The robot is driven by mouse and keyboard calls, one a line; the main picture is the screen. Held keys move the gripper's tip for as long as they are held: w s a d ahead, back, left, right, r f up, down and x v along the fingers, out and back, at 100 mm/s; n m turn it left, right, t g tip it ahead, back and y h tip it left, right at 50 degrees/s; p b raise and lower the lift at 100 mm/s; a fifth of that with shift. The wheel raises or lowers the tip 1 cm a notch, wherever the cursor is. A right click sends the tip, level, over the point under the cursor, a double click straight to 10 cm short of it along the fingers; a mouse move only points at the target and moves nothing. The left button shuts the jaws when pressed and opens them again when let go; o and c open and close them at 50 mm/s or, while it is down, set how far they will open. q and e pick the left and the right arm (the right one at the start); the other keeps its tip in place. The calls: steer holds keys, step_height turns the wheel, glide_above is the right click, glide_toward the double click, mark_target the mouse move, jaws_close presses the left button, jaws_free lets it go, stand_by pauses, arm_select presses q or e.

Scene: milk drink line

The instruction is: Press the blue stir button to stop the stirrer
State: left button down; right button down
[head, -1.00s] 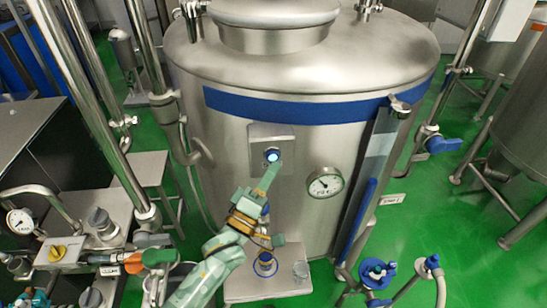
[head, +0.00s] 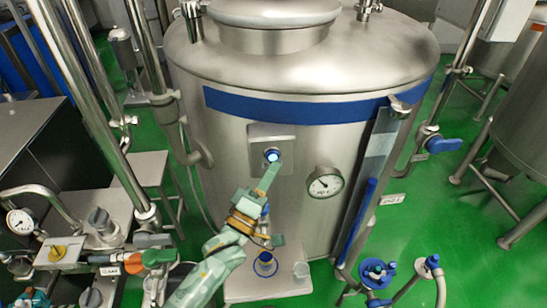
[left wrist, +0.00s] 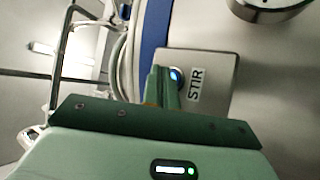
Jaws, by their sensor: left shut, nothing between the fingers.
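The blue stir button (head: 272,155) glows on a grey metal plate (head: 258,135) on the front of the steel tank (head: 225,115). The left wrist view shows the button (left wrist: 175,77) beside a "STIR" label (left wrist: 195,84). My left gripper (head: 271,169) is shut and empty, its fingertips just below the button in the head view. In the left wrist view the fingers (left wrist: 162,85) partly cover the button's left side. I cannot tell whether the tips touch it. My right gripper is not in view.
A dial gauge (head: 325,182) sticks out of the tank to the right of the plate. Pipes and valves stand at left.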

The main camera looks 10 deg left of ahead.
arm_select(q)
steer(key=shift+w, duration=0.1)
steer(key=shift+w+a, duration=0.1)
steer(key=shift+w, duration=0.25)
steer(key=shift+w+a, duration=0.15)
steer(key=shift+w, duration=0.3)
stand_by(0.5)
steer(key=shift+s, duration=0.1)
steer(key=shift+s+d+p, duration=0.25)
steer(key=shift+s+p, duration=0.25)
steer(key=shift+s, duration=0.35)
steer(key=shift+s, duration=0.1)
steer(key=shift+s+d+p, duration=0.3)
steer(key=shift+s+p, duration=0.05)
steer(key=shift+s, duration=0.55)
steer(key=shift+s+d+p, duration=0.25)
steer(key=shift+s+p, duration=0.15)
steer(key=shift+s, duration=0.55)
steer(key=shift+s+d+p, duration=0.3)
steer(key=shift+s+p, duration=0.05)
steer(key=shift+s, duration=0.55)
